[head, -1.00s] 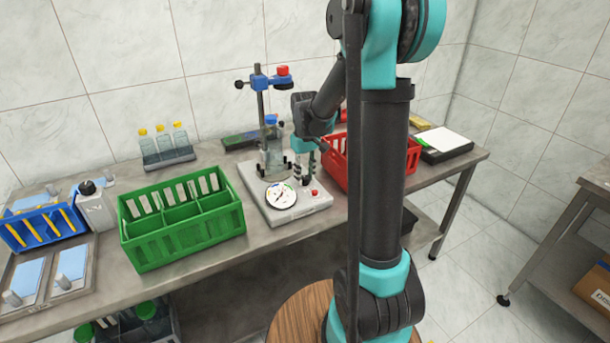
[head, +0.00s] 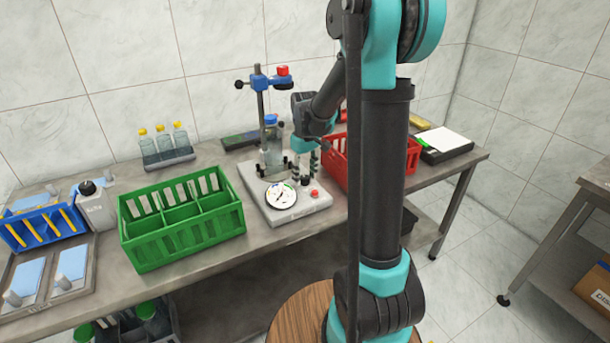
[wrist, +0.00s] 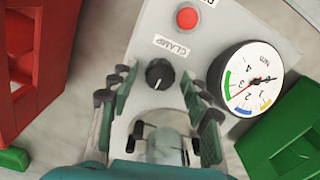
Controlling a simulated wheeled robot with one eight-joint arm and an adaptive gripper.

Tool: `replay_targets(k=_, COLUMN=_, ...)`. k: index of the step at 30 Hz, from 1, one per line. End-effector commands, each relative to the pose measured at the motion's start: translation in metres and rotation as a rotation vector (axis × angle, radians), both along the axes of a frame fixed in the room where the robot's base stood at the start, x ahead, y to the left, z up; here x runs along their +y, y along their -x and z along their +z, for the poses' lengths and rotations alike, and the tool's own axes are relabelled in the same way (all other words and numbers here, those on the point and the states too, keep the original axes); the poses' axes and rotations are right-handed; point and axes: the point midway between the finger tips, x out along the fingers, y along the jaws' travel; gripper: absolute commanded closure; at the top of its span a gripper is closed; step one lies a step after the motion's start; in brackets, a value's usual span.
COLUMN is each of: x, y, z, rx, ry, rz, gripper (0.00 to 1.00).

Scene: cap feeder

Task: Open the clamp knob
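The clamp knob (wrist: 159,74) is a round black knob with a pale pointer line, on the grey panel of the capping device (head: 290,211). A "CLAMP" label (wrist: 172,46) is beside it. My gripper (wrist: 160,92) is open in the wrist view, with one finger on each side of the knob and a gap to both. In the head view my gripper (head: 306,165) is over the device's right side. How far the fingertips are above the panel is hard to tell. A bottle (head: 272,145) stands in the device's clamp.
A red button (wrist: 187,18) and a round dial gauge (wrist: 248,80) are close to the knob. A red crate (head: 340,160) stands right of the device and a green crate (head: 182,248) left of it. A blue-headed post (head: 260,100) rises behind.

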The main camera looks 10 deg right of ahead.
Motion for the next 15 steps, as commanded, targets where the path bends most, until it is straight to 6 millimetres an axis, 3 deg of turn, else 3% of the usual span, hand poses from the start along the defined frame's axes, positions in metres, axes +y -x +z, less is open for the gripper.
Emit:
replay_targets(k=10, x=0.000, y=0.000, z=0.003, rx=0.000, ry=0.000, rz=-0.001, gripper=0.49)
replay_targets(k=15, x=0.000, y=0.000, z=0.022, rx=0.000, ry=0.000, rz=-0.001, gripper=0.49)
